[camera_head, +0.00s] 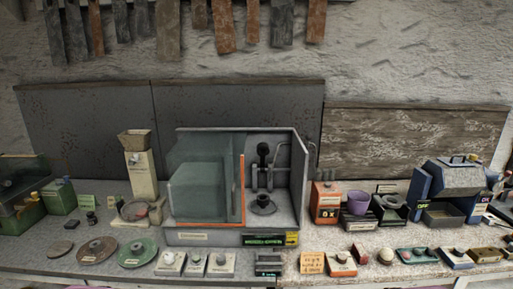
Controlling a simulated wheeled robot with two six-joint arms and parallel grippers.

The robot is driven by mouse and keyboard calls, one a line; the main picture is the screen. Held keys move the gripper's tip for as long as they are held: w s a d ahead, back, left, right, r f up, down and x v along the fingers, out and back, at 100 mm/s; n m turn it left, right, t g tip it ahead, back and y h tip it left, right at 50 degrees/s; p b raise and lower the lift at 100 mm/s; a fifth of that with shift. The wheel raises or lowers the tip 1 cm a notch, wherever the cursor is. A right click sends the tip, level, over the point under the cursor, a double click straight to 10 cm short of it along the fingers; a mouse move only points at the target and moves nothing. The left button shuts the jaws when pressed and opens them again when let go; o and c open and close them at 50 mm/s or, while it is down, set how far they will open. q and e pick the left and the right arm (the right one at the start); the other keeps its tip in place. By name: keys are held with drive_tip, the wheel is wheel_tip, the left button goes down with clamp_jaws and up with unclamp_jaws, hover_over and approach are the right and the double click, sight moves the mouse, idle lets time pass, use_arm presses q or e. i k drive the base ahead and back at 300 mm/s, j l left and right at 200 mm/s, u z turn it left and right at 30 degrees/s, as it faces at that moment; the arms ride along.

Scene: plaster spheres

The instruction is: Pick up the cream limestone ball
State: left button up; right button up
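A round cream ball (386,256) sits at the front of the bench, right of centre. It looks like the cream limestone ball, though its material is too small to make out. It rests on or in a small dark base. A paler small ball (169,258) sits on a light block at the front, left of centre. Neither of my grippers is in the head view.
A glass-sided cabinet (205,190) with an orange edge stands mid-bench. The bench is crowded.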

sight(386, 253)
drive_tip(key=z, duration=1.25)
